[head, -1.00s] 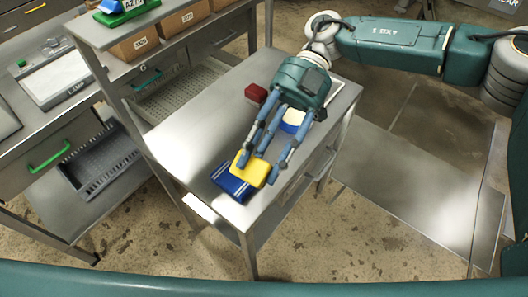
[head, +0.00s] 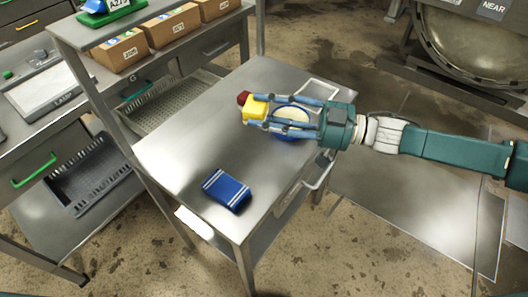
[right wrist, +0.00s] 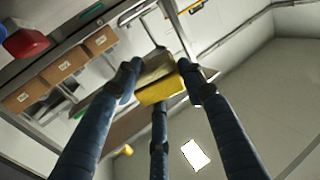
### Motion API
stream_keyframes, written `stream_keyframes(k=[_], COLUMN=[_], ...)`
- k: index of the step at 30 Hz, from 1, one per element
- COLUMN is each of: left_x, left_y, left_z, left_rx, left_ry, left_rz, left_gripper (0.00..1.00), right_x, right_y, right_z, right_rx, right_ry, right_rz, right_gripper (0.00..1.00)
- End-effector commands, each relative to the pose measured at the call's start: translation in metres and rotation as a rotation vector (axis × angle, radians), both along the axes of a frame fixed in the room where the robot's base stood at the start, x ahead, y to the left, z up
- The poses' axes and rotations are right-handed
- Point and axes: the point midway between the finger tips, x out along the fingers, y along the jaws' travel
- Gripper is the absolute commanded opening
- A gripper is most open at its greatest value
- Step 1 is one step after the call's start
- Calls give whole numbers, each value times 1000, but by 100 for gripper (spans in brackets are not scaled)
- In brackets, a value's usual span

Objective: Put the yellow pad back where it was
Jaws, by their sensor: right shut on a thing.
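My right gripper (head: 264,112) reaches in from the right over the steel cart and is shut on the yellow pad (head: 254,108). The pad sits at the fingertips, and it also shows between the fingers in the right wrist view (right wrist: 161,92). A blue folded cloth (head: 227,190) with white stripes lies on the cart's near part, apart from the gripper. Whether the pad touches the cart top cannot be told. My left gripper is not in view.
A red block (head: 243,98) is right behind the pad. A blue bowl with a cream top (head: 292,122) is partly hidden by the fingers. A white outlined rectangle (head: 317,88) lies at the cart's back right. The cart top (head: 185,142) is clear at left.

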Motion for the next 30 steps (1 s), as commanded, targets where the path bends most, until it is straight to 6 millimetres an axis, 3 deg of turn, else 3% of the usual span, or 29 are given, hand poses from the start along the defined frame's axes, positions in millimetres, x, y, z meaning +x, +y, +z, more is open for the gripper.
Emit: stream_keyframes(k=[3,9,14,22,30], left_x=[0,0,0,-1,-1], left_y=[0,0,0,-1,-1], left_z=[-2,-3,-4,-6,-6], left_rx=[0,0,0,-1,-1], left_ry=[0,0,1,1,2], left_rz=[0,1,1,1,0], left_gripper=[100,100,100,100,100], right_x=[0,0,0,0,0], right_y=[1,0,0,1,0], right_z=[-35,-75,-87,-124,-128], right_rx=[-1,-1,0,0,1], right_ry=[4,0,-1,0,-1], right_rz=[1,1,1,1,1], right_gripper=[14,14,14,14,14])
